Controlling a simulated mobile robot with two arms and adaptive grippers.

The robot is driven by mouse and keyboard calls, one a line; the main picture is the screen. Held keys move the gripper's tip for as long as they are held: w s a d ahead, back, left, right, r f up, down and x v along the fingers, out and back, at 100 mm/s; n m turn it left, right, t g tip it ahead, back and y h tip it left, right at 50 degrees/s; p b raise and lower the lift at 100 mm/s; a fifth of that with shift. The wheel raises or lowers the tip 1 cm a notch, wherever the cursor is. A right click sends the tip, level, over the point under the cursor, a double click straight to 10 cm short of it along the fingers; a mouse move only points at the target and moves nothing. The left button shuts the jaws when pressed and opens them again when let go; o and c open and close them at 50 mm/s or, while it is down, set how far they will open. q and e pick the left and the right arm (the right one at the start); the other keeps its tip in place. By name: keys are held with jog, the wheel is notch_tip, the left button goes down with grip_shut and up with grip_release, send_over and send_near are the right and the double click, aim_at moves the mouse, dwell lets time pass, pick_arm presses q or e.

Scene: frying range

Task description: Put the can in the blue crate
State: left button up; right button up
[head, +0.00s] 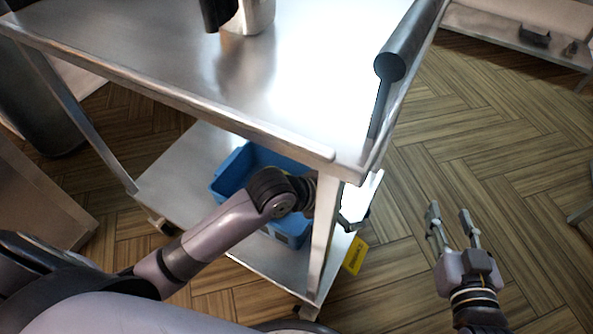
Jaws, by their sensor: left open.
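The blue crate (232,172) stands on the lower shelf of a metal cart, partly covered by the tabletop, a cart leg and my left arm. My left arm reaches in under the tabletop across the crate. My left gripper (357,217) is open at the crate's right side, partly hidden behind the cart's front leg. I cannot make out a can in this view, and most of the crate's inside is hidden. My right gripper (450,213) is open and empty above the floor, right of the cart.
The cart's top (200,75) holds a metal container (258,15) with a black part at the back. A yellow tag (355,256) shows by the lower shelf. Wooden floor (500,130) to the right is clear.

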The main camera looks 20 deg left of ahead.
pick_arm(q)
jog(key=s+a+r+n+t+y, duration=0.4)
jog(key=a+r+n+t, duration=0.3)
jog(key=a+n, duration=0.3)
jog(key=shift+s+a+r, duration=0.25)
jog(key=shift+a+r, duration=0.2)
jog(key=shift+r, duration=0.3)
jog(key=shift+c, duration=0.4)
